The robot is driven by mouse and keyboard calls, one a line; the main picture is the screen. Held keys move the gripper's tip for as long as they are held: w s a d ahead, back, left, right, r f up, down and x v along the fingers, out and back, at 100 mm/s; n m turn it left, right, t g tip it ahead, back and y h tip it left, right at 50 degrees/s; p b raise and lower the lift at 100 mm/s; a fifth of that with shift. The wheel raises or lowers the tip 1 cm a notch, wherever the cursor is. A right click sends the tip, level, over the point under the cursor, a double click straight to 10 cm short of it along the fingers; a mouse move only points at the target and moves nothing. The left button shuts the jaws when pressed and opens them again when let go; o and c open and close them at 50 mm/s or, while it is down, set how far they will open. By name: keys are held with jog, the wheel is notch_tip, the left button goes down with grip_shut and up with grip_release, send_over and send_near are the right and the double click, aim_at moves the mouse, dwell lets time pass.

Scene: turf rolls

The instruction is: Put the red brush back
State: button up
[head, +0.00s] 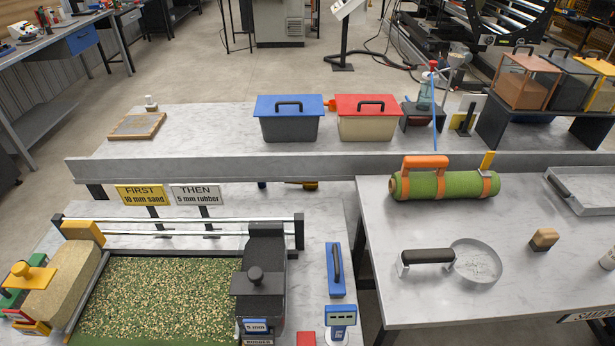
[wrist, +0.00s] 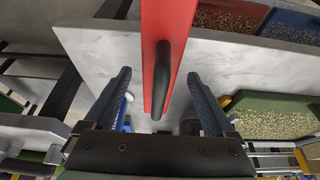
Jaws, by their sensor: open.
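The red brush (wrist: 168,25), a long red board with a black handle (wrist: 160,80), shows in the wrist view and runs off the top edge. My gripper (wrist: 158,78) is open, with one dark finger on each side of the handle. I cannot tell whether either finger touches it. My gripper is not in the head view. A small red piece (head: 305,339) is cut off by the bottom edge of the head view; I cannot tell whether it is the brush.
The turf bed (head: 160,295) lies left, with a dark hopper (head: 264,265) beside it. A blue-and-white dispenser (head: 341,320) stands near the front. A green turf roll (head: 443,186) and a round pan (head: 476,262) lie on the right table. Lidded boxes (head: 290,125) stand behind.

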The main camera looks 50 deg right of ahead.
jog(key=v, duration=0.9)
jog(key=shift+w, duration=0.1)
jog(key=w+d+r+n+t, duration=0.1)
jog(key=w+d+r+t, duration=0.15)
jog(key=w+r, duration=0.6)
jog(key=w+a+r+n+t, duration=0.1)
jog(key=w+a+r+t, duration=0.3)
jog(key=r, duration=0.6)
jog(key=w+r+n+t+h, duration=0.1)
jog(key=w+r+n+t, duration=0.1)
jog(key=w+r, duration=0.65)
jog(key=w+a+r+n+t, duration=0.1)
jog(key=w+r+t, duration=0.25)
jog(key=r, duration=0.75)
jog(key=s+a+r+n+t+y, duration=0.1)
jog(key=a+r+t, duration=0.3)
jog(key=r, duration=0.8)
jog(key=s+a+r+n+t+y, duration=0.1)
jog(key=s+a+r+n+t, duration=0.3)
jog(key=r, duration=0.7)
jog(key=s+a+r+t+y, duration=0.1)
jog(key=s+a+r+t, duration=0.1)
jog(key=r, duration=0.4)
jog(key=s+a+r+t+y, duration=0.1)
jog(key=s+a+r+t, duration=0.1)
jog(key=s+a+r, duration=0.2)
notch_tip(320, 180, up, 3)
jog(key=shift+s+y, duration=0.25)
jog(key=shift+y, duration=0.05)
